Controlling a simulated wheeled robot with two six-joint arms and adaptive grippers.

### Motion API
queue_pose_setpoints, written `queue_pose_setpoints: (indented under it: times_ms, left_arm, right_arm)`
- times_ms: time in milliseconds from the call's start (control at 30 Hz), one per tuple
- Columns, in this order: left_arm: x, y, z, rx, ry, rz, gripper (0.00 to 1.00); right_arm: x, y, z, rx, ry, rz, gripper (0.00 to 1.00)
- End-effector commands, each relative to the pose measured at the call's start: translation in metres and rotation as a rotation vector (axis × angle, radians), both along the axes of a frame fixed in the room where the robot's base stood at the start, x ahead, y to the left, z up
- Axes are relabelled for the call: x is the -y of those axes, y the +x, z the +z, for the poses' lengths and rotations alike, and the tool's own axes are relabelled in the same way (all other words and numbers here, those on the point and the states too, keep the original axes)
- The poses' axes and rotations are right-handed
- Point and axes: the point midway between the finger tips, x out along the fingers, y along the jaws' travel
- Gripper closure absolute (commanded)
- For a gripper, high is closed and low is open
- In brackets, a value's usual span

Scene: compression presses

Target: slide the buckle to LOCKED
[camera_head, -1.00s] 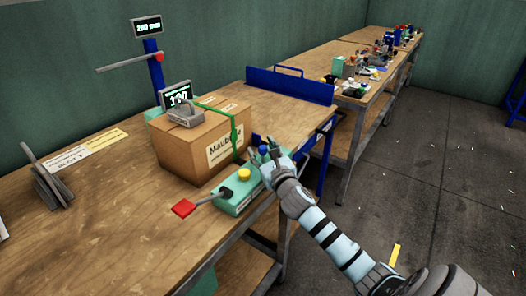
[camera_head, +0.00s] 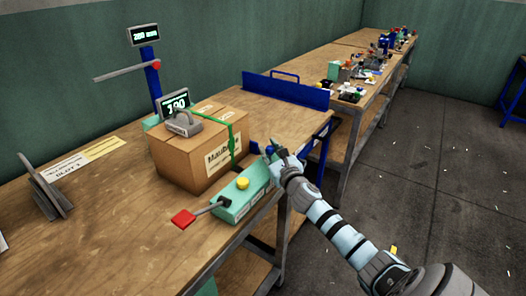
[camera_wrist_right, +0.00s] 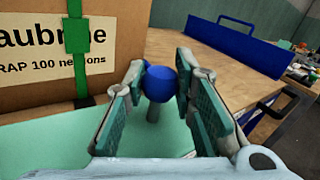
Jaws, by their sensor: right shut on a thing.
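A green control box (camera_head: 234,205) stands at the table's front edge, before a cardboard box. A blue ball knob (camera_head: 270,150) on a short grey stem rises from its far end; it also shows in the right wrist view (camera_wrist_right: 159,84). My right gripper (camera_head: 275,153) is shut on this knob, with one finger on each side in the right wrist view (camera_wrist_right: 162,90). The knob seems to be the buckle slide, but I cannot be sure. No LOCKED mark is readable. My left gripper is not in view.
The cardboard box (camera_head: 185,165) has a green strap (camera_head: 233,145) around it and a grey metal piece (camera_head: 184,123) on top. The control box also carries a yellow button (camera_head: 243,183) and a red-ended lever (camera_head: 183,219). A blue plate (camera_head: 288,91) stands upright behind.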

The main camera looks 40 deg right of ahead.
Motion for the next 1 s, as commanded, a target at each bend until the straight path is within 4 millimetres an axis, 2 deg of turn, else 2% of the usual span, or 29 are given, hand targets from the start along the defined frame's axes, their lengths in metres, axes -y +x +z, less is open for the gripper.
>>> queue_pose_setpoints:
  times_ms: [233,267,400,667,767,867,1000]
  left_arm:
    - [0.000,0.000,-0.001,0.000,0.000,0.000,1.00]
    - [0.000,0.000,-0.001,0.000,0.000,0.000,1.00]
    - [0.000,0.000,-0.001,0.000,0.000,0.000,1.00]
    - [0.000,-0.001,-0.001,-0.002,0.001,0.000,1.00]
    - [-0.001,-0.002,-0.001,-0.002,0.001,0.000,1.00]
    - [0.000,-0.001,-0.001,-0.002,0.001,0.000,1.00]
    - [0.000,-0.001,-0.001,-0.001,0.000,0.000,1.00]
  right_arm:
    - [0.004,0.000,0.001,-0.001,-0.003,-0.007,1.00]
    - [0.004,0.000,0.001,-0.001,-0.004,-0.007,0.74]
    - [0.003,0.000,0.001,-0.001,-0.003,-0.006,0.54]
    - [0.003,0.000,0.000,-0.001,-0.002,-0.005,0.54]
    - [0.001,-0.007,-0.001,-0.003,-0.004,-0.004,0.54]
    - [-0.005,-0.025,-0.001,-0.005,-0.007,-0.003,0.54]
    - [-0.016,-0.063,-0.002,-0.006,-0.006,-0.002,0.54]
